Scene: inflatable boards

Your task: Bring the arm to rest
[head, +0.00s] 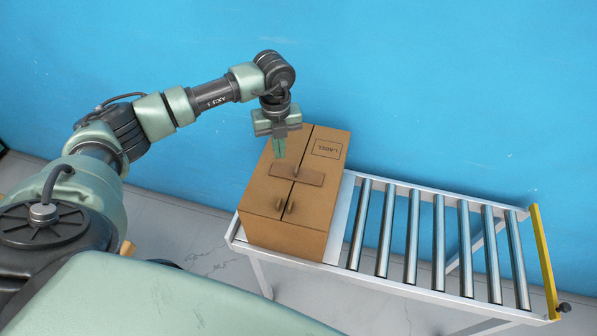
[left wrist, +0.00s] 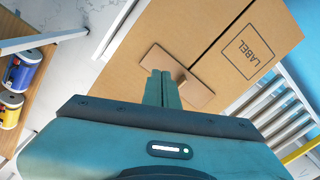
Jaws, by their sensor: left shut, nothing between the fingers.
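My left gripper (head: 279,149) is shut and empty, pointing down above the cardboard box in the head view. In the left wrist view its closed fingers (left wrist: 161,88) appear in front of the box's top. The brown cardboard box (head: 265,191) sits closed at the left end of the roller conveyor. It also shows in the left wrist view (left wrist: 212,25). A brown strip (head: 308,176) lies across the seam of its lid. I cannot tell whether the fingertips touch the box. My right gripper is not in view.
The roller conveyor (head: 391,289) runs right from the box, with bare rollers and a yellow end bar (head: 543,258). A blue wall (head: 430,80) stands behind it. In the left wrist view, a blue can (left wrist: 22,70) and a yellow can (left wrist: 10,110) stand on a wooden shelf at left.

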